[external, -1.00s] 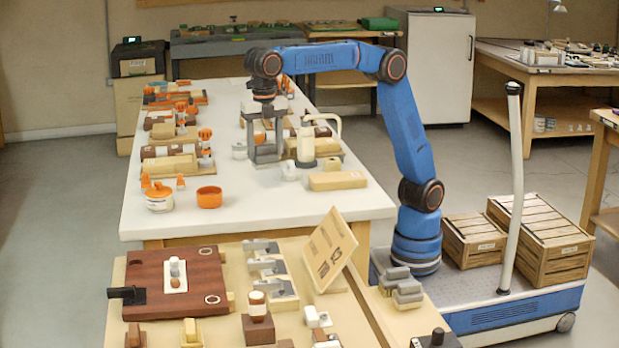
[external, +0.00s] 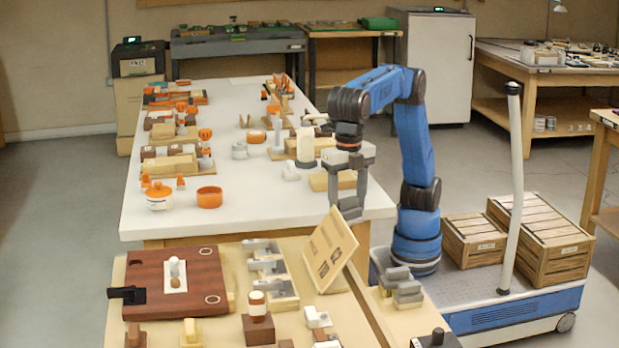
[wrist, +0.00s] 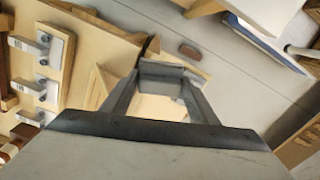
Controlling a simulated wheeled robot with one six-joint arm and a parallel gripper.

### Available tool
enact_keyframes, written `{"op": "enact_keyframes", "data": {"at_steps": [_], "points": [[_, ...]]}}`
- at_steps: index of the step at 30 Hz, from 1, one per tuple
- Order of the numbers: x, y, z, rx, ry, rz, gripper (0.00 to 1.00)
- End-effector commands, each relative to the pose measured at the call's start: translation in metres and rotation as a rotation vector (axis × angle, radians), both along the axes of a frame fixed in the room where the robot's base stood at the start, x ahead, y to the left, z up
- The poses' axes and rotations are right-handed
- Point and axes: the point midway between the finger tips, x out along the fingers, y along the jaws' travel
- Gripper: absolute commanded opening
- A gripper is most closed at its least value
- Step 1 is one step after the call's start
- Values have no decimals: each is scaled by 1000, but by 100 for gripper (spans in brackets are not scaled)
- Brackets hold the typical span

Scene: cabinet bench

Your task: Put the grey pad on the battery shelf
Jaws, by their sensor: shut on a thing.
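My gripper (external: 348,203) hangs pointing down between the white table and the near wooden bench, above and behind the tilted sign board. It is shut on a grey piece, which looks like the grey pad (wrist: 162,74), seen between the fingertips in the wrist view. In the external view the pad is hard to tell apart from the grey fingers. Several grey blocks (external: 402,287) lie stacked on a wooden surface beside my arm's base. I cannot tell which surface is the battery shelf.
The tilted sign board (external: 330,250) stands just below my gripper. The near bench holds a brown board (external: 175,280) and metal brackets (external: 268,267). The white table (external: 240,215) carries many parts, with bare room at its near edge. Wooden crates (external: 540,235) sit on my base.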

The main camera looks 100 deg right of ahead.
Motion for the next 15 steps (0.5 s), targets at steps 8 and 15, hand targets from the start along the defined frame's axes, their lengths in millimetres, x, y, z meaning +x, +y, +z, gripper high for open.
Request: {"op": "enact_keyframes", "data": {"at_steps": [8,15], "points": [[-65,94,-49,-3,1,-107,31],[-114,160,-90,-1,0,-238,31]]}}
